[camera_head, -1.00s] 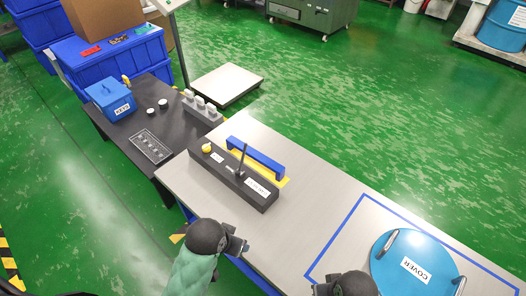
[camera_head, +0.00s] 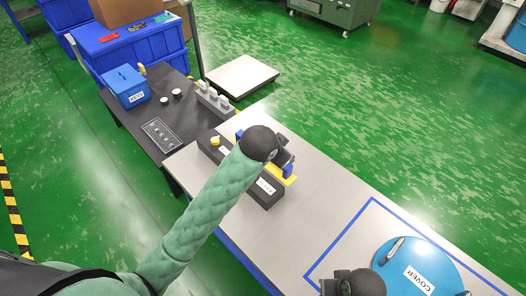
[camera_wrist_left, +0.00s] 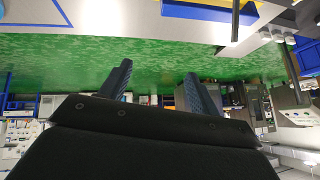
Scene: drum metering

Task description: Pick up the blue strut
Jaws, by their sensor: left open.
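The blue strut (camera_head: 239,134) lies on the yellow base behind the black block, mostly hidden by my left gripper and arm. Only small blue parts of it show in the head view. My left gripper (camera_head: 284,156) is over the right part of the strut, with its dark fingers near it; contact cannot be told. In the left wrist view, the two fingers (camera_wrist_left: 156,80) are apart with nothing between them, and I cannot make out the strut there. My right gripper (camera_head: 338,284) is dark and partly cut off at the bottom edge; its jaws are unclear.
The black block (camera_head: 267,193) with a yellow knob (camera_head: 215,141) stands in front of the strut, partly behind my arm. A blue round cover (camera_head: 400,258) lies at the lower right inside a blue outline. The tabletop (camera_head: 320,195) between is clear. A dark side table (camera_head: 150,112) adjoins at left.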

